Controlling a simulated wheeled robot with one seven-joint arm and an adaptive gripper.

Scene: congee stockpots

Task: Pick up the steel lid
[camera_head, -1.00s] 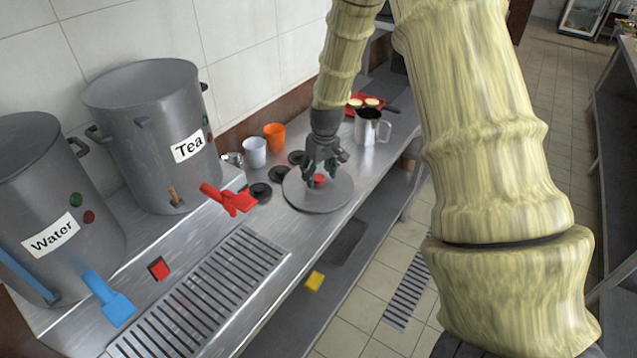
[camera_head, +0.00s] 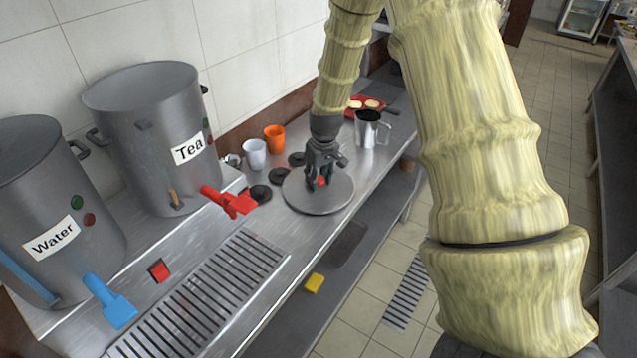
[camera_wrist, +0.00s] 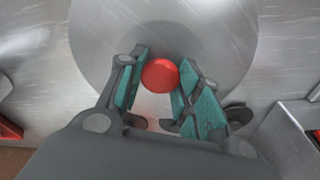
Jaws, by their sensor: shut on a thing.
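The steel lid (camera_head: 318,203) is a round grey disc with a red knob at its centre, lying at the steel counter's front edge in the head view. The lid (camera_wrist: 215,40) also fills much of the wrist view. My gripper (camera_head: 318,183) is above the lid's middle, pointing down. In the wrist view my gripper (camera_wrist: 160,85) has its green-padded fingers on either side of the red knob (camera_wrist: 160,75), shut on it. The fingers hide most of the knob in the head view. I cannot tell whether the lid is clear of the counter.
Two large pots labelled Water (camera_head: 50,215) and Tea (camera_head: 150,130) stand at left. Black discs (camera_head: 260,193), a white cup (camera_head: 254,154), an orange cup (camera_head: 274,138) and a steel jug (camera_head: 371,128) are near the lid. A drain grate (camera_head: 205,300) lies in front.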

